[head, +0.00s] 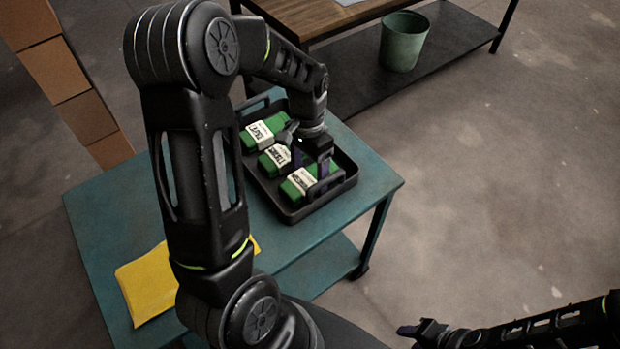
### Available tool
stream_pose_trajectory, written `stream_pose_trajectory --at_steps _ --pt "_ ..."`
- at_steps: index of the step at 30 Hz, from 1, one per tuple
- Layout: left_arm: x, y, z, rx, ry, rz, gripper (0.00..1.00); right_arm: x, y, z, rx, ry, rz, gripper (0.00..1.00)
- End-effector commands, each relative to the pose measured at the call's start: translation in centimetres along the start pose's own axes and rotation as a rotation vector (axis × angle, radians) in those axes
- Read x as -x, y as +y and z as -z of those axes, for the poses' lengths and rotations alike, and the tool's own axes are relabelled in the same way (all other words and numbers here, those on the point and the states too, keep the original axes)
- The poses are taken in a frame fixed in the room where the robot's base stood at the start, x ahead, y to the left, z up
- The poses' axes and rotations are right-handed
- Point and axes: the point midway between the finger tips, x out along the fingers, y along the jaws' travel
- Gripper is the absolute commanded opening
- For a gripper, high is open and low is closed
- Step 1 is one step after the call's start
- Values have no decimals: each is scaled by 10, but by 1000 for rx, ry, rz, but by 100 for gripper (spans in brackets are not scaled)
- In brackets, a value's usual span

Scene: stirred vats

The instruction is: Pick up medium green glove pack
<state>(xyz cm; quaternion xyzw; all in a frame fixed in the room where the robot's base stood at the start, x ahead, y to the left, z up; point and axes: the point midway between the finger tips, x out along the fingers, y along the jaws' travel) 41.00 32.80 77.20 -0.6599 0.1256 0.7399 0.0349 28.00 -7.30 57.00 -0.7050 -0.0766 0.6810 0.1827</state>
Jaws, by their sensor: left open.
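Three green glove packs with white labels lie in a row in a dark tray (250,172): a far one (254,139), a middle one (268,166) and a near one (290,190). The label print is too small to read surely; the near pack's word looks longest and may say medium. My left gripper (310,164) is open, pointing down over the tray between the middle and near packs. It partly hides the near pack, and I cannot tell whether it touches it. My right gripper (413,331) is low at the right, away from the tray, its jaw opening unclear.
The tray has raised end handles and sits on a teal table (105,215). A yellow cloth or sheet (147,285) lies at the table's near left, partly behind my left arm. Cardboard boxes (55,70) stand at left. A wooden bench (315,15) with a green bin (402,45) stands behind.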

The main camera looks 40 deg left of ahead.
Motion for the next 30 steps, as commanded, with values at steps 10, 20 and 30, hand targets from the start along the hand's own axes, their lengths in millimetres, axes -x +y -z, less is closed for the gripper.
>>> stream_pose_trajectory --at_steps 10,20,30 --pt "-4 0 0 0 0 0 72 0 0 0 0 0 0 40" --pt "-4 0 0 0 0 0 71 0 0 0 0 0 0 40" --pt "-4 0 0 0 0 1 43 0 0 0 0 0 0 40"
